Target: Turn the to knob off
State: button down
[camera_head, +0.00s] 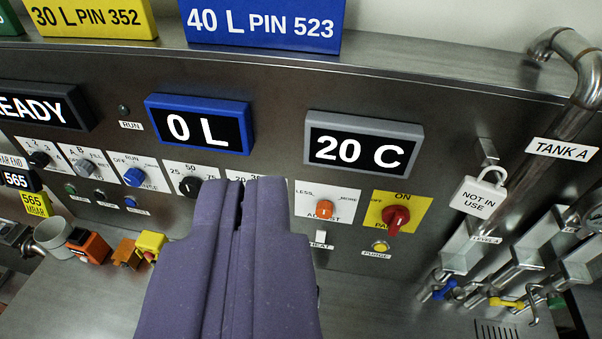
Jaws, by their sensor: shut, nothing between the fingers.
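The panel carries a row of knobs. A red knob (395,219) sits on a yellow plate marked OFF and ON. A blue knob (134,177) sits on a white plate with OFF and RUN marks. An orange knob (324,209) sits on a plate marked LESS, MORE and ADJUST. Black knobs (189,187) (39,159) and a grey knob (85,167) are farther left. My gripper (246,183) is shut and empty, its purple fingers in front of the panel between the left black knob and the orange knob. It hides part of the row behind it.
Displays read 0 L (200,125) and 20 C (363,146). A padlock (481,195) marked NOT IN USE hangs at right, beside pipes and levers (510,262). Small colored blocks and a cup (55,237) stand at lower left. The steel counter (80,300) is clear in front.

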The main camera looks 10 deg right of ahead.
aim_at(84, 168)
jog(key=i+j+z, duration=0.15)
jog(key=j, duration=0.2)
jog(key=i+j+z, duration=0.1)
jog(key=i+j, duration=0.15)
jog(key=i+j+z, duration=0.15)
jog(key=j, duration=0.35)
